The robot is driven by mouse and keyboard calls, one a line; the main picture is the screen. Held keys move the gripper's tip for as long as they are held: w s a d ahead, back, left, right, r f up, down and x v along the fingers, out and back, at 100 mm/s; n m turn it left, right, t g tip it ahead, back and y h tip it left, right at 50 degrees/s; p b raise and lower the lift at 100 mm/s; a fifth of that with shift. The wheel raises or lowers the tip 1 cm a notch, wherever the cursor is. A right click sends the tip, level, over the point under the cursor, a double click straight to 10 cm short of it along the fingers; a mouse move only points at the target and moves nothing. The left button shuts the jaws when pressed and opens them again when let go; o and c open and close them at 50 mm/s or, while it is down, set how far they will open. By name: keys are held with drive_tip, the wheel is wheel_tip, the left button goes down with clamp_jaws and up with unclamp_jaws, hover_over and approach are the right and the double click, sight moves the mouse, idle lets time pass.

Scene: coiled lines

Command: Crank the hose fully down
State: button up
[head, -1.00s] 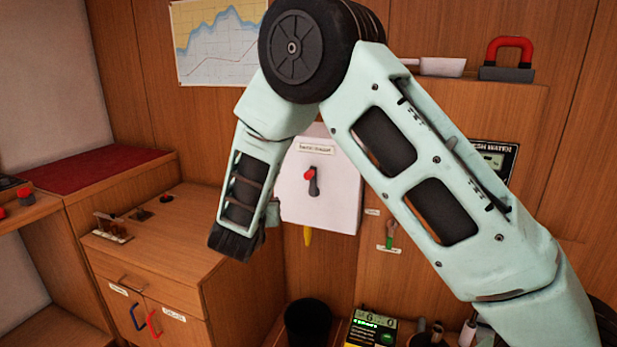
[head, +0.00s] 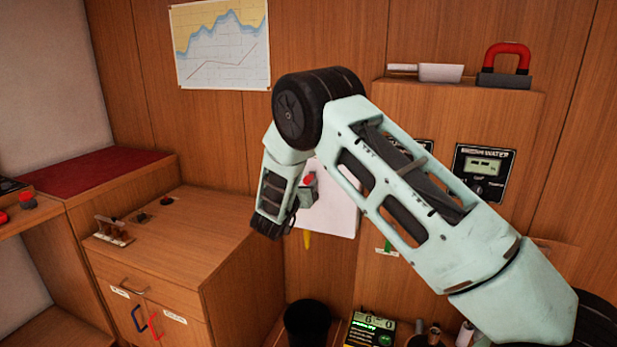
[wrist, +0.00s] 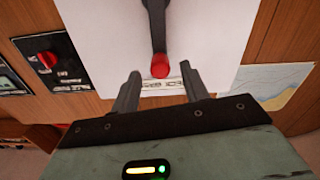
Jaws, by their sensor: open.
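A white box (head: 336,215) is on the wood wall, partly hidden behind my arm. Its dark crank lever (wrist: 155,22) ends in a red knob (wrist: 160,66); the knob also shows in the head view (head: 308,180). My gripper (wrist: 163,82) is open, with one finger on each side of the line to the knob. The knob appears at or just beyond the fingertips; I cannot tell whether they touch it. A yellow piece (head: 307,240), possibly the hose end, hangs below the box. The rest of any hose is not visible.
A cabinet (head: 170,250) with small levers on top stands at left. A black bin (head: 307,322) is below the box. A gauge panel (head: 484,172) is on the wall at right. A wall chart (wrist: 280,82) also shows in the wrist view.

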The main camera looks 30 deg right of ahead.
sight(306, 182)
drive_tip(key=shift+p+x, duration=0.3)
drive_tip(key=shift+x, duration=2.05)
clamp_jaws()
